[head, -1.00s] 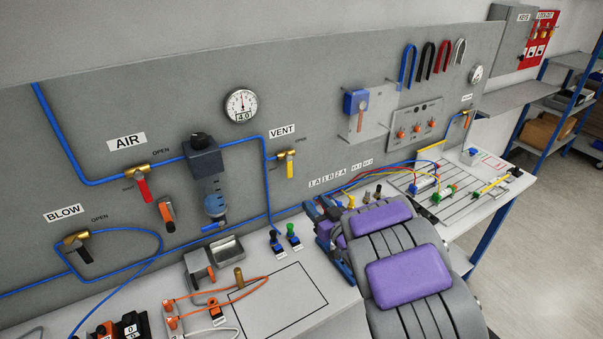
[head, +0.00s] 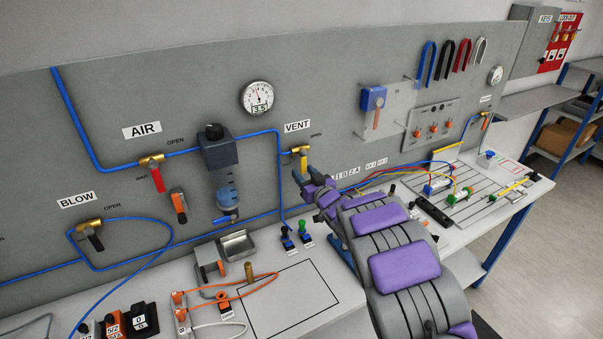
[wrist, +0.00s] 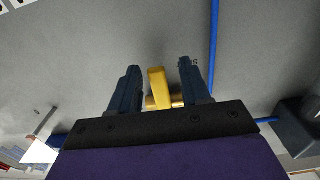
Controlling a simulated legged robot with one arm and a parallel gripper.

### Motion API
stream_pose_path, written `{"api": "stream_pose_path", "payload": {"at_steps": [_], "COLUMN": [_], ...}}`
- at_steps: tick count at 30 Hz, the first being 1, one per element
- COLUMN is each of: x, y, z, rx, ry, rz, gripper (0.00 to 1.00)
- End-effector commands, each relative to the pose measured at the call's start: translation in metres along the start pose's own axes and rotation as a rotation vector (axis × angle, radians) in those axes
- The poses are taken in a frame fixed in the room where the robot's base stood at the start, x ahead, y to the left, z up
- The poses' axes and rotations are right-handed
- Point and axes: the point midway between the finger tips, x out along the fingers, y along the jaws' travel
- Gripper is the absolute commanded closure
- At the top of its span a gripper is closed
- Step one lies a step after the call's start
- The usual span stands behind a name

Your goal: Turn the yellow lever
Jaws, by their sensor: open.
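The yellow lever (head: 304,164) hangs down from the brass valve under the VENT label (head: 297,126) on the grey panel. In the wrist view the yellow lever (wrist: 156,83) stands between the two dark fingers, with brass just beyond its lower end. Gaps show on both sides, so the fingers do not appear to touch it. My gripper (wrist: 159,72) is open around the lever. In the head view my gripper (head: 312,184) is just below the valve and hides the lever's lower end.
A blue air pipe (head: 281,185) runs down the panel just left of the lever. The filter unit (head: 220,155) is further left, beside the red AIR lever (head: 158,178). A gauge (head: 257,98) reads 3.5.

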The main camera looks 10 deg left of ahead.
Motion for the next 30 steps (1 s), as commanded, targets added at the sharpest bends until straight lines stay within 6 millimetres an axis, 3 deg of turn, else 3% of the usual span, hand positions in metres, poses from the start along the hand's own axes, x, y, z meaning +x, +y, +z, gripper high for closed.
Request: {"api": "stream_pose_path", "payload": {"at_steps": [9,20,30], "x": [0.022,0.025,0.025], "y": [0.001,0.000,0.001], "z": [0.002,0.002,0.001], "rx": [0.002,0.000,0.001], "ry": [-0.001,-0.003,-0.002], "rz": [0.000,0.001,0.001], "gripper": [0.53,0.54,0.87]}}
